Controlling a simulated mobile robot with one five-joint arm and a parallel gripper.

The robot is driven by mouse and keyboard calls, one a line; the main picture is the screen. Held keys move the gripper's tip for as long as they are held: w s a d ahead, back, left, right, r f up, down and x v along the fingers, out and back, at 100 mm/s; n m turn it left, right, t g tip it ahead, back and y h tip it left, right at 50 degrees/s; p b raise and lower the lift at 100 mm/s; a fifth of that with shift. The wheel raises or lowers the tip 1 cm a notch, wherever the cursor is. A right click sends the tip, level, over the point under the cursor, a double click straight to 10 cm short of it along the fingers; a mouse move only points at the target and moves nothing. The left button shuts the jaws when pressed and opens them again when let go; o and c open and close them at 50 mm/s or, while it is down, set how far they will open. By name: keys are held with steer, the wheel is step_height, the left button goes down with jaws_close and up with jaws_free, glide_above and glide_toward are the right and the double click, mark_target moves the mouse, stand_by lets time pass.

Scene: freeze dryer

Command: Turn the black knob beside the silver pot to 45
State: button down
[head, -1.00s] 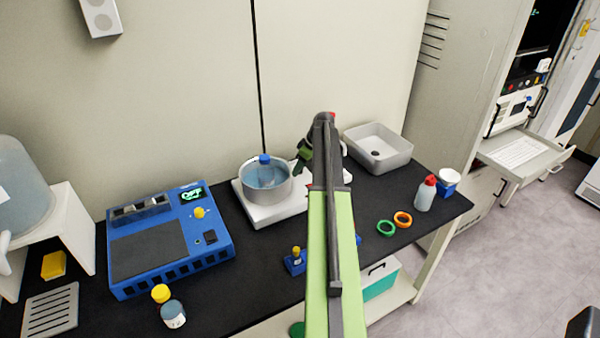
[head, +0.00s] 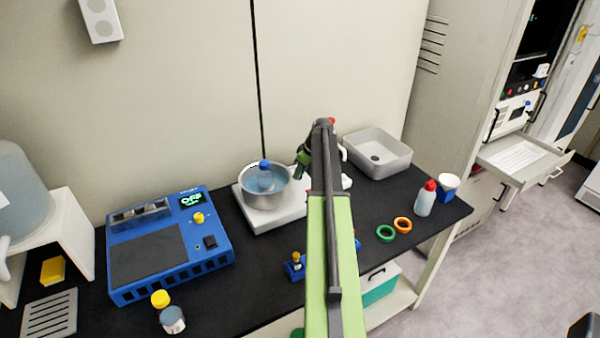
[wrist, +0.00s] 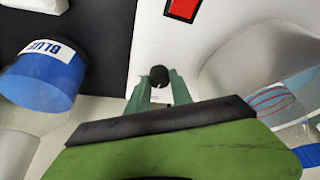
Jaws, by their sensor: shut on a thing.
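The silver pot (head: 254,197) stands on a white hot-plate-like base (head: 283,218) on the black bench and holds a blue-capped bottle (head: 265,178) in blue liquid. In the wrist view the pot (wrist: 238,70) is at the right. The black knob (wrist: 159,76) is in the middle, on the white base. My gripper (wrist: 157,83) has its green fingertips closed on either side of the knob. In the head view my gripper (head: 303,164) shows only partly at the base's far right, and my arm hides the knob. The dial setting cannot be read.
A blue device (head: 150,250) with a display stands left of the pot. A grey basin (head: 400,160) stands behind right. Green (head: 385,233) and orange (head: 403,225) rings and a red-capped bottle (head: 426,200) are at right. A blue piece labelled BLUE (wrist: 45,75) is close at left in the wrist view.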

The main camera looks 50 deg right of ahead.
steer(key=m+h, duration=0.1)
steer(key=m, duration=0.1)
steer(key=m+h, duration=0.1)
steer(key=m, duration=0.2)
steer(key=shift+a, duration=0.2)
steer(key=m+h, duration=0.1)
steer(key=m, duration=0.2)
steer(key=m+g+h, duration=0.1)
steer(key=m, duration=0.1)
steer(key=shift+w+m, duration=0.15)
steer(key=shift+m, duration=0.25)
steer(key=c, duration=1.1)
jaws_free()
steer(key=p+v, duration=0.5)
steer(key=v, duration=0.1)
steer(key=p+v, duration=1.1)
steer(key=shift+w+a+r, duration=0.1)
steer(key=shift+w+r, duration=0.1)
steer(key=shift+r, duration=0.15)
